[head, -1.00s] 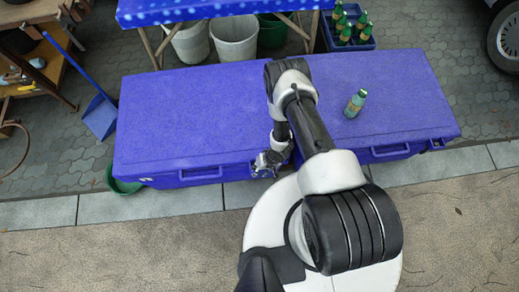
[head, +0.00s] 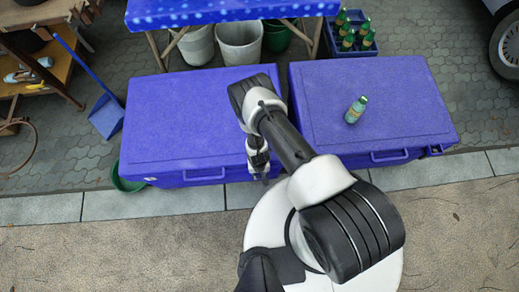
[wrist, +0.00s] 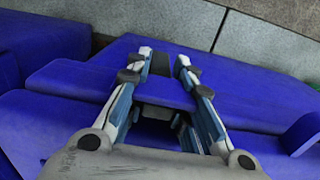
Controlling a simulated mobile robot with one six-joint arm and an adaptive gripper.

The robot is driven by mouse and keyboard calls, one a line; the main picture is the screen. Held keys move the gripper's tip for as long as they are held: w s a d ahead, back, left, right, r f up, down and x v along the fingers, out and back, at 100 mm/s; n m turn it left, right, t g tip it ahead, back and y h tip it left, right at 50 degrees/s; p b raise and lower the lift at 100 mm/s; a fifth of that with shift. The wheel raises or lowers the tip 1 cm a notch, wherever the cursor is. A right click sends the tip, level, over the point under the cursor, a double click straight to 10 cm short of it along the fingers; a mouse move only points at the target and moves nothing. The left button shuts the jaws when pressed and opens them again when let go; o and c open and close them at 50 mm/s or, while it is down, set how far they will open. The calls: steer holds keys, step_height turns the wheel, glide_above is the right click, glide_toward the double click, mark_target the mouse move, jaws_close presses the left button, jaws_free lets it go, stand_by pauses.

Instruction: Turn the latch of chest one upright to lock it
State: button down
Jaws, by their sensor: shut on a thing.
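The left blue chest (head: 190,120) has a shut lid and a small white mark at its front left; I take it as chest one. My gripper (head: 258,174) is at this chest's front right corner. In the wrist view my gripper (wrist: 164,64) has its two fingers on either side of a blue piece (wrist: 160,92), which appears to be the latch. The fingers stand apart, shut on it. The latch's exact tilt is hard to tell, and the arm hides it in the head view.
The right blue chest (head: 370,105) stands beside it with a green bottle (head: 356,110) lying on its lid. A blue crate of bottles (head: 350,38), buckets (head: 240,42) and a blue-topped table (head: 220,10) are behind. The paving in front is clear.

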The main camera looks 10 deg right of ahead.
steer(key=shift+w, duration=0.1)
steer(key=c, duration=1.4)
jaws_free()
steer(key=shift+r, duration=0.1)
step_height(320, 180, up, 12)
steer(key=shift+f, duration=0.1)
